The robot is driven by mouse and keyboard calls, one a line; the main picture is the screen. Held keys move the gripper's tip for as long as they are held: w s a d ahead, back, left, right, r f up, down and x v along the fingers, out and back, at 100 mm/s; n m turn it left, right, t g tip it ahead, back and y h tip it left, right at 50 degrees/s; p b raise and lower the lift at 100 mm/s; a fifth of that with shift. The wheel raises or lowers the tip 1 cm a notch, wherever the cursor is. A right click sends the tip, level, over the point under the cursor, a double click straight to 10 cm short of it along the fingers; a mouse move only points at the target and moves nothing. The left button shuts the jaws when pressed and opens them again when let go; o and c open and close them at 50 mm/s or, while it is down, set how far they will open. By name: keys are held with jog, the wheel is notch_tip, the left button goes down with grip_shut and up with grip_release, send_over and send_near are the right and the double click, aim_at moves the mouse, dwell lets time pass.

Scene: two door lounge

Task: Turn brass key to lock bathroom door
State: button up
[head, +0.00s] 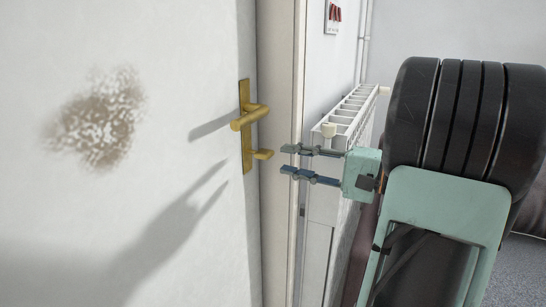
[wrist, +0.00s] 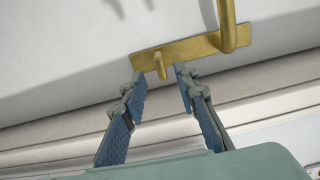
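The brass key (head: 263,154) sticks out from the lower part of the brass lock plate (head: 245,140) on the white door (head: 180,220). The brass door handle (head: 250,117) is above it on the same plate. My gripper (head: 285,160) is open and empty, just right of the key with a small gap, its two fingers one above the other in the head view. In the wrist view, the key (wrist: 160,65) lies just beyond my gripper's fingertips (wrist: 160,80), lined up with the gap between them. The lock plate (wrist: 190,48) and handle (wrist: 229,25) show behind. No finger visibly touches the key.
The door frame (head: 282,70) runs upright just right of the door edge. A white radiator (head: 350,112) stands behind my gripper along the wall. A small red-and-white sign (head: 334,15) hangs above it. The door has a brown worn patch (head: 100,120). The space before the door is clear.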

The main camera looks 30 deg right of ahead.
jog(key=shift+v, duration=2.3)
